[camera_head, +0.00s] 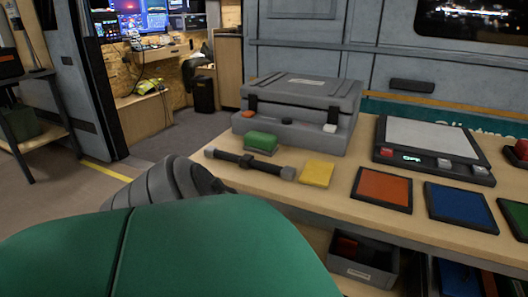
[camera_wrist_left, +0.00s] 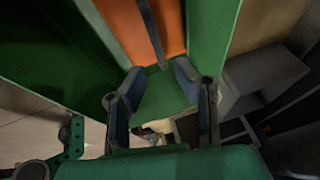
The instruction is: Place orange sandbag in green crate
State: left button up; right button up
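No orange sandbag can be made out for certain. An orange panel (camera_head: 383,187) in a dark frame lies on the table, and a small reddish-orange item (camera_head: 347,246) sits in a dark grey bin (camera_head: 365,273) below. No green crate is clearly seen. The left wrist view shows my left gripper (camera_wrist_left: 160,72) with its fingers apart and nothing visible between them. Beyond it are green surfaces and an orange surface (camera_wrist_left: 115,22); I cannot tell what they belong to. Neither gripper shows in the head view.
The wooden table (camera_head: 430,228) holds a grey case (camera_head: 300,112), a green block (camera_head: 261,142), a dark bar (camera_head: 248,163), a yellow pad (camera_head: 316,173), a device with a pale panel (camera_head: 432,138) and a blue panel (camera_head: 461,203). Open floor (camera_head: 215,135) lies behind left.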

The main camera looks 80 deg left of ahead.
pick_arm(q)
jog(key=shift+p+v, duration=0.75)
jog(key=shift+v, duration=1.6)
